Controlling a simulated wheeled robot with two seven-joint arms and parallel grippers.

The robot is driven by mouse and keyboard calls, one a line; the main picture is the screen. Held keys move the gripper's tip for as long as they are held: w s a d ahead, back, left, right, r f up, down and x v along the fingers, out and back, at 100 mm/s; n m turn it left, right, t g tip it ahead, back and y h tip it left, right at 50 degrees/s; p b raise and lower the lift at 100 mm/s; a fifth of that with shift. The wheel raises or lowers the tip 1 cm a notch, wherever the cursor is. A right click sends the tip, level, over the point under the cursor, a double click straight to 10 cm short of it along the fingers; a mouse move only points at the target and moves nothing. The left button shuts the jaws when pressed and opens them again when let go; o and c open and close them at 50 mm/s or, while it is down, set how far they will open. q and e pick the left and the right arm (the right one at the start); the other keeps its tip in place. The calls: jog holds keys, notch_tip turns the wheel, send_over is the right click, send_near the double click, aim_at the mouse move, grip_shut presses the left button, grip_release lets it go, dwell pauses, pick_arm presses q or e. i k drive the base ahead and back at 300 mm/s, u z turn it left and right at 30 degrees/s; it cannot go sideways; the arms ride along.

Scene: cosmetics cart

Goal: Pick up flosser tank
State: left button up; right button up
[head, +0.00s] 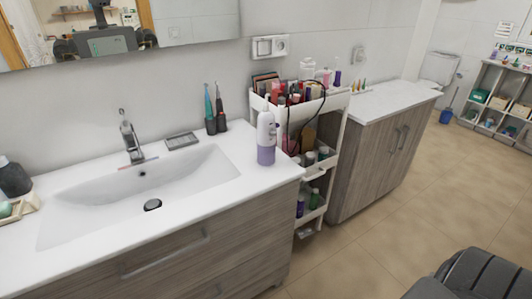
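A white water flosser (266,124) with a translucent purple tank (266,155) at its base stands upright on the white counter, at the right end near the front corner. The tank is below the white body and looks attached to it. Neither of my grippers can be seen. A dark part of my own body shows at the bottom right corner, far from the flosser.
Two electric toothbrushes (209,112) stand behind the flosser, left of it, beside a soap dish (182,140). A sink (150,200) with a faucet (130,138) fills the counter's middle. A crowded cosmetics cart (335,103) stands close on the right. The floor in front is clear.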

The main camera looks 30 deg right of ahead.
aim_at(266, 156)
jog(key=z, duration=2.35)
jog(key=i, duration=1.45)
jog(key=u, duration=2.35)
